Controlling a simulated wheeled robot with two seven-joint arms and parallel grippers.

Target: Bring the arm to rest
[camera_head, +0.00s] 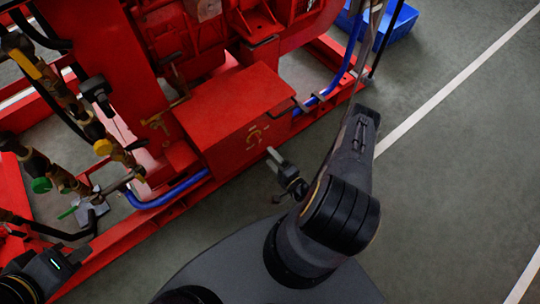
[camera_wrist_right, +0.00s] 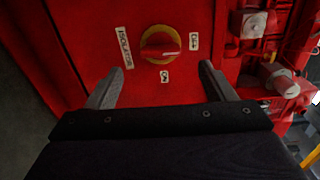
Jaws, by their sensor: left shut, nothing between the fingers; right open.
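My right gripper (camera_head: 274,158) is open and empty in front of a red box (camera_head: 225,105) on the pumpset. In the right wrist view its two fingers (camera_wrist_right: 160,86) stand apart. Beyond them on the box is a red rotary knob on a yellow disc (camera_wrist_right: 160,44), with labels around it. The fingers do not appear to touch the knob. The switch also shows small in the head view (camera_head: 253,136). My right arm (camera_head: 335,205) reaches up from the bottom and bends back to the left. My left gripper (camera_head: 58,262) is shut at the lower left; its fingertips are hard to make out.
The red pumpset frame (camera_head: 110,245) fills the left and top. Pipes and valves, one with a green handle (camera_head: 41,185), stand near my left gripper. A blue hose (camera_head: 168,195) runs along the frame. A blue crate (camera_head: 385,22) is at the top. The floor (camera_head: 460,170) at right is clear.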

